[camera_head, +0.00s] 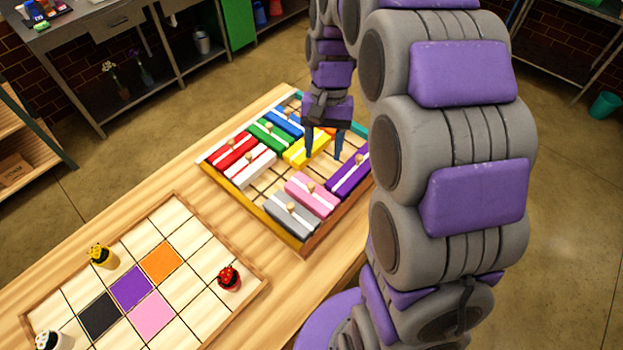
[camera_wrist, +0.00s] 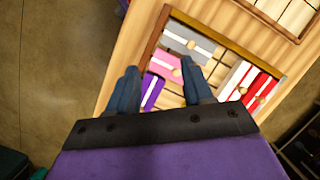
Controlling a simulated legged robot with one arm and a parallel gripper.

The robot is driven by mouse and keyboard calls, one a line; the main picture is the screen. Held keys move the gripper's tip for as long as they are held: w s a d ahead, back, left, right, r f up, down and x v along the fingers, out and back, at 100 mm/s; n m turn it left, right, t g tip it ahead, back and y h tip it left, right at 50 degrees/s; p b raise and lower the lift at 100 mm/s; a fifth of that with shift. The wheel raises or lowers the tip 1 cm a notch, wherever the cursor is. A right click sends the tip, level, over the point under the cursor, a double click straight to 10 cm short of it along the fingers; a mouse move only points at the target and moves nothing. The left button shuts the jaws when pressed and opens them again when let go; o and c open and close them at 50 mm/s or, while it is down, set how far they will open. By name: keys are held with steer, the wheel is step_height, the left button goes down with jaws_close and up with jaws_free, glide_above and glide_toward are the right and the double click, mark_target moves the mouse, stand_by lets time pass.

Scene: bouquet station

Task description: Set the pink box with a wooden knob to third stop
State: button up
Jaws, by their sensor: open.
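The pink box (camera_head: 310,196) with a white stripe and a round wooden knob (camera_head: 312,187) sits in the wooden-framed tray (camera_head: 303,244), between the grey box and the purple box. My gripper (camera_head: 324,152) is open and empty, fingers pointing down, and appears in front of the yellow box and behind the pink box in the head view. In the wrist view the pink box (camera_wrist: 164,63) and its knob (camera_wrist: 177,72) show between and beyond the fingers of my gripper (camera_wrist: 159,66). The fingers look apart from the knob.
Other knobbed boxes share the tray: grey (camera_head: 291,215), purple (camera_head: 349,176), yellow (camera_head: 306,149), white (camera_head: 249,166), red (camera_head: 234,152), green (camera_head: 269,136) and blue (camera_head: 285,123). A tiled board (camera_head: 200,268) with small pots lies to the left on the table.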

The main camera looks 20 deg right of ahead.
mark_target(311, 184)
steer(key=w+d+f+m+y, duration=0.1)
steer(key=w+d+f, duration=0.1)
steer(key=w+f, duration=0.35)
steer(key=w+d+f+m, duration=0.1)
steer(key=w+f+m, duration=0.1)
steer(key=w, duration=0.6)
steer(key=shift+g, duration=0.4)
steer(key=b+x, duration=0.2)
steer(key=x, duration=1.5)
steer(key=shift+s+f, duration=0.2)
jaws_close()
